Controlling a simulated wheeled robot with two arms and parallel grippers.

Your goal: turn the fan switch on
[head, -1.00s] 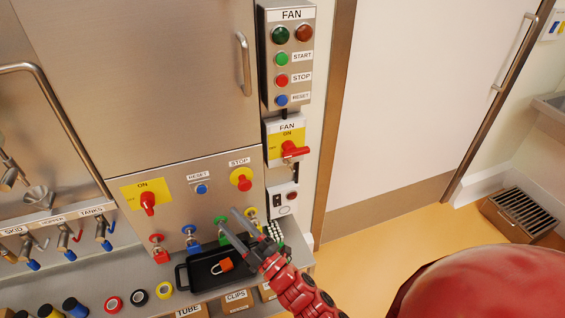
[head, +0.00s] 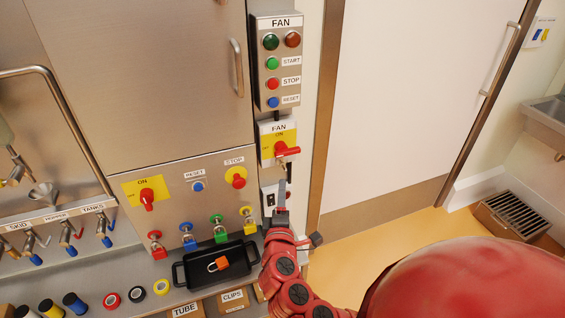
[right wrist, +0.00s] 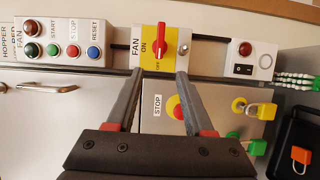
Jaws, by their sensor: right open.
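The fan switch (head: 287,150) is a red rotary handle on a yellow plate, on a box labelled FAN. Its handle lies horizontal, across from the ON mark at the top and level with the OFF mark. It also shows in the right wrist view (right wrist: 158,42), where the picture is turned sideways. My right gripper (head: 284,187) is just below the switch box in the head view. In the right wrist view my right gripper (right wrist: 158,76) is open and empty, its fingertips spread to either side of the handle and apart from it. My left gripper is not in view.
The FAN button panel (head: 278,62) is above the switch. A small box with a rocker switch (right wrist: 250,59) is below it. A black tray (head: 190,283) with an orange padlock (head: 218,264) and several hanging padlocks are lower left. A door (head: 400,90) stands right.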

